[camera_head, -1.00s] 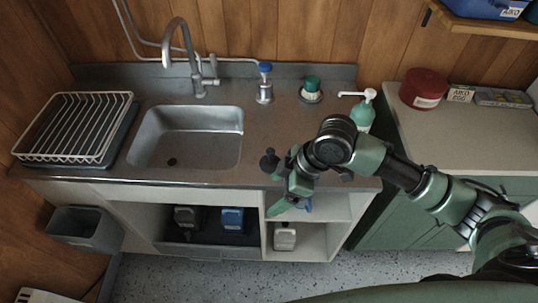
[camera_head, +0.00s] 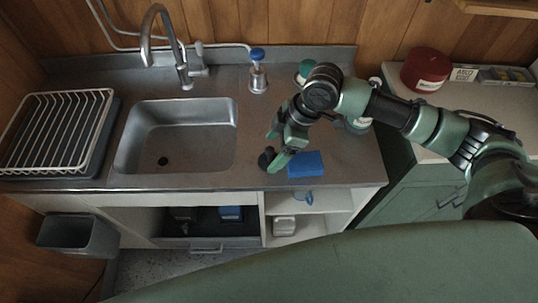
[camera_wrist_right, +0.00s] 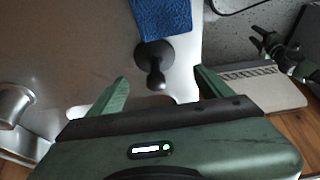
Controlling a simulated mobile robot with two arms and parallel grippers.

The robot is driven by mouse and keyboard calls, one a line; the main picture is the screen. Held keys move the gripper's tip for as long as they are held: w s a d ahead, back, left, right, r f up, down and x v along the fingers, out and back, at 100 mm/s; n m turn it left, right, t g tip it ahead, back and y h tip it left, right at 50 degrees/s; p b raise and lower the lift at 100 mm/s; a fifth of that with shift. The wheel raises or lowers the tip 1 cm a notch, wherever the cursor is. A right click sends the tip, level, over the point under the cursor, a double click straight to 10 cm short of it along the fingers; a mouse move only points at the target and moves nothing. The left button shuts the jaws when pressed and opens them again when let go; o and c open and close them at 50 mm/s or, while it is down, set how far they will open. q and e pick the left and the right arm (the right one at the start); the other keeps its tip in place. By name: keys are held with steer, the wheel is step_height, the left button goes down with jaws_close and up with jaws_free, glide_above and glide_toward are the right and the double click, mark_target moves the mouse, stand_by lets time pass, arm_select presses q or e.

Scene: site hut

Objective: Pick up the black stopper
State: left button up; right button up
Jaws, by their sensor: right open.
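The black stopper (camera_head: 266,158) stands near the front edge of the steel counter, right of the sink. The right wrist view shows its round base and knob (camera_wrist_right: 156,75) upward. My right gripper (camera_head: 277,156) is open and low over the counter at the stopper. In the wrist view, the stopper shows between the fingers (camera_wrist_right: 162,82), with its base just beyond the tips. I cannot tell whether a finger touches it. A small green and black part (camera_wrist_right: 285,52) at the wrist view's right edge looks like my left gripper; its jaws are unclear.
A blue cloth or sponge (camera_head: 306,164) lies close by the stopper; it borders the stopper's base in the wrist view (camera_wrist_right: 162,15). The sink (camera_head: 180,137) and dish rack (camera_head: 55,135) are to the left. A blue-topped dispenser (camera_head: 258,72) stands behind.

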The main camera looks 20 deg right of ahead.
mark_target(269, 149)
steer(key=x, duration=0.1)
steer(key=p+x, duration=0.1)
steer(key=x, duration=0.2)
steer(key=shift+w+a+r, duration=0.2)
steer(key=shift+w, duration=0.15)
steer(key=shift+a+f, duration=0.1)
steer(key=shift+f, duration=0.25)
steer(key=shift+w+f, duration=0.1)
steer(key=shift+f, duration=0.05)
steer(key=c, duration=1.5)
steer(key=shift+c, duration=0.2)
steer(key=shift+r, duration=0.5)
step_height(269, 149, up, 19)
steer(key=b, duration=0.2)
arm_select(q)
step_height(269, 149, down, 2)
steer(key=shift+s+f+b, duration=0.1)
steer(key=shift+b, duration=0.6)
steer(key=shift+c, duration=0.8)
arm_select(e)
steer(key=d+f+m+t+h, duration=0.3)
steer(key=d+m, duration=0.3)
steer(key=m, duration=0.8)
steer(key=shift+d+f+m+h, duration=0.2)
steer(key=shift+d+m+h, duration=0.2)
steer(key=shift+h, duration=0.3)
